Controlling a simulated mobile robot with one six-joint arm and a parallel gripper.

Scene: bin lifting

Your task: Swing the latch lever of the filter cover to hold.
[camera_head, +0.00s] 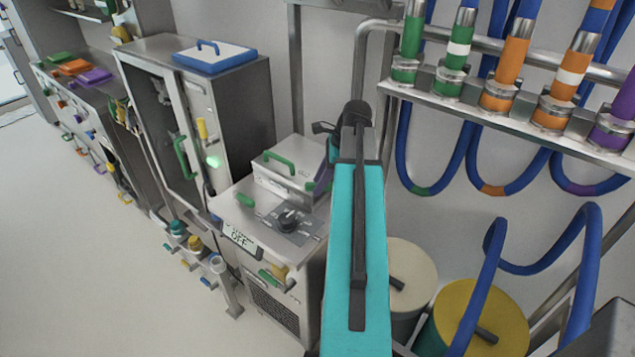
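A grey steel machine (258,225) stands in the middle, with a display reading OFF on its front. A box-shaped lid (290,178) with a green handle (279,162) sits on its top. A black knob (289,219) on a dark plate and a small green lever (245,200) are on the top surface. Lower on the front, a green lever (271,279) with a yellowish part is above a dark grille (272,312). I cannot tell which part is the filter cover's latch. My teal arm reaches past the machine's right side; my gripper is hidden at its far end.
A steel cabinet (240,100) with its door ajar stands behind left, with a blue-and-white case (214,57) on top. A hose rack (520,115) with hanging blue hoses is at right. Two drums (412,268) (495,310) stand below. The floor at left is clear.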

